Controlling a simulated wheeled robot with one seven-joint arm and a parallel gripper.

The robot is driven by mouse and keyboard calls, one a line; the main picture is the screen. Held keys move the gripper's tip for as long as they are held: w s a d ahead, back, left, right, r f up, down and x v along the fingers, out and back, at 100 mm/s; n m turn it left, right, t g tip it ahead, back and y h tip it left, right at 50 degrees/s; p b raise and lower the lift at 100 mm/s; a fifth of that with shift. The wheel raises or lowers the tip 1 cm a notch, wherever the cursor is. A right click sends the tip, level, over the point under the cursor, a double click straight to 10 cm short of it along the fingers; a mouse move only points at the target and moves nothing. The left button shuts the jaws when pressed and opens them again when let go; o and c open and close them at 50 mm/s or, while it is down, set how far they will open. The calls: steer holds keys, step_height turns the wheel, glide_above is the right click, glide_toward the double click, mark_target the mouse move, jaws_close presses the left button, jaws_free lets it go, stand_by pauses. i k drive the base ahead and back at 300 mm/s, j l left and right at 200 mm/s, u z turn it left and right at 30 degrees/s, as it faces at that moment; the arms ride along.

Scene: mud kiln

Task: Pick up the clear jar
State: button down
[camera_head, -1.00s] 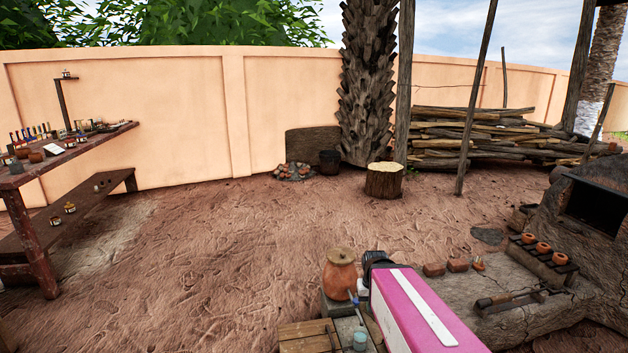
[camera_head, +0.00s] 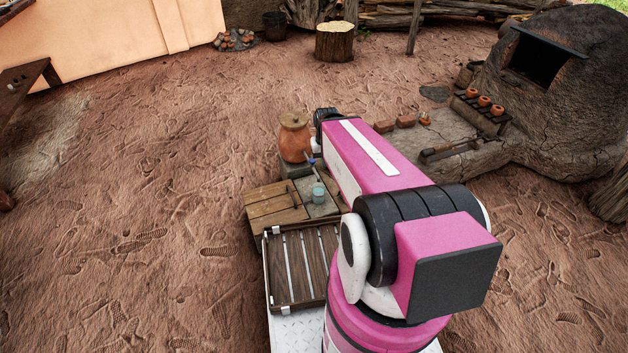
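The clear jar (camera_head: 319,194) is a small, see-through, pale teal vessel in the head view. It stands on a grey slab, just left of my pink arm. A thin stick with a blue tip (camera_head: 312,162) rises from it or just behind it; I cannot tell which. My arm stretches forward past the jar's right side, and its far end bends out of sight behind the pink link. My gripper is not visible, so its distance from the jar and its opening cannot be seen.
A lidded clay pot (camera_head: 294,140) stands behind the jar. A low wooden box (camera_head: 270,203) is to its left, and a slatted wooden tray (camera_head: 268,275) is in front. A mud kiln (camera_head: 545,75) with small orange pots is at right. Open ground lies left.

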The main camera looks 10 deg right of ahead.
mark_target(318, 190)
steer(key=k+l, duration=0.15)
steer(key=l, duration=0.15)
steer(key=k+l+z, duration=0.15)
steer(key=j, duration=2.8)
steer(key=j+z, duration=0.15)
steer(key=z, duration=0.3)
steer(key=j+z, duration=0.2)
steer(key=z, duration=0.2)
steer(key=j+z, duration=0.15)
steer(key=z, duration=0.3)
steer(key=i+j, duration=0.1)
